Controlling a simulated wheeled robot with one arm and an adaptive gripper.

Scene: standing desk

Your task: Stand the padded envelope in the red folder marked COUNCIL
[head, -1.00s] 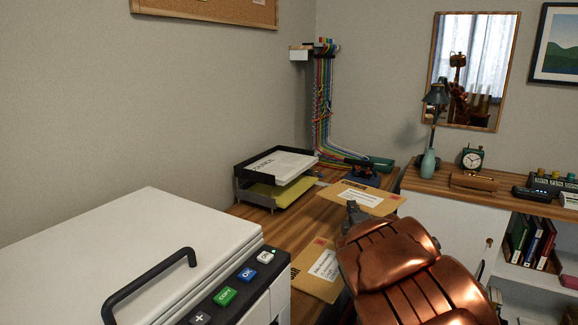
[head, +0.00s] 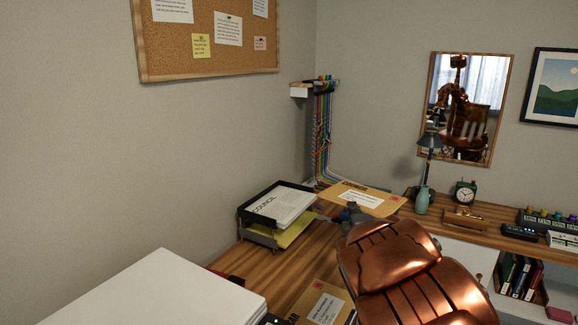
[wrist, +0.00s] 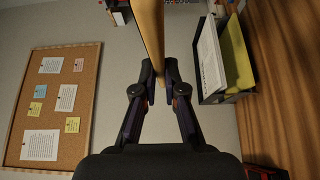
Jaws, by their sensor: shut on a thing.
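My gripper (wrist: 159,80) is shut on a brown padded envelope (wrist: 150,30), which shows edge-on and upright between the fingers in the wrist view. In the head view this envelope (head: 378,207) is raised above the desk, with a white label and dark print. My copper-coloured arm hides much of the gripper there. A sheet marked COUNCIL (head: 284,203) lies in the upper level of a black letter tray (head: 262,236), over a yellow sheet. I cannot make out a red folder with that mark. A small red thing (head: 226,276) shows partly behind the white machine.
A second brown envelope (head: 328,289) lies on the wooden desk (head: 250,262). The white machine (head: 150,295) fills the lower left. Coloured cables (head: 322,135) hang in the back corner. A lamp, vase and clock (head: 465,193) stand at the back right.

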